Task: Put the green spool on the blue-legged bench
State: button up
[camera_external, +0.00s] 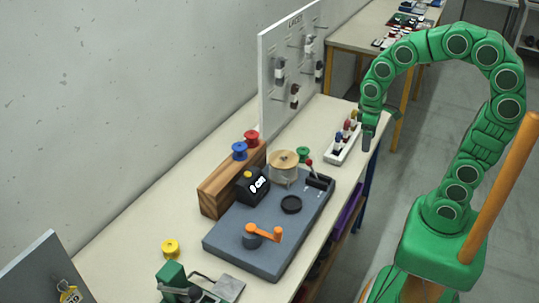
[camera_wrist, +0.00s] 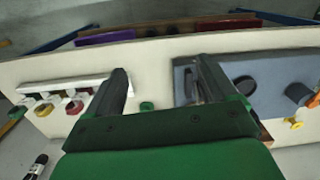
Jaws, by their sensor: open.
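The small green spool (camera_external: 303,153) is on the cream top of the near bench (camera_external: 318,118), just beyond the far end of a grey base plate. This bench has a blue leg (camera_external: 368,172) at its right. The spool (camera_wrist: 146,106) also shows in the wrist view, on the cream top between my two fingers in the picture. My gripper (camera_external: 367,138) points down near the bench's right edge, to the right of the spool and apart from it. In the wrist view my gripper (camera_wrist: 162,75) is open, with nothing held between its fingers.
A white tray (camera_external: 345,150) of small bottles stands near my gripper. Blue, red and yellow spools stand farther left. A yellow-legged bench (camera_external: 350,45) is behind.

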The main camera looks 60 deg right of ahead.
jog(key=s+a+m+g, duration=0.1)
jog(key=s, duration=1.5)
jog(key=shift+a+r, duration=0.15)
jog(key=shift+a, duration=0.1)
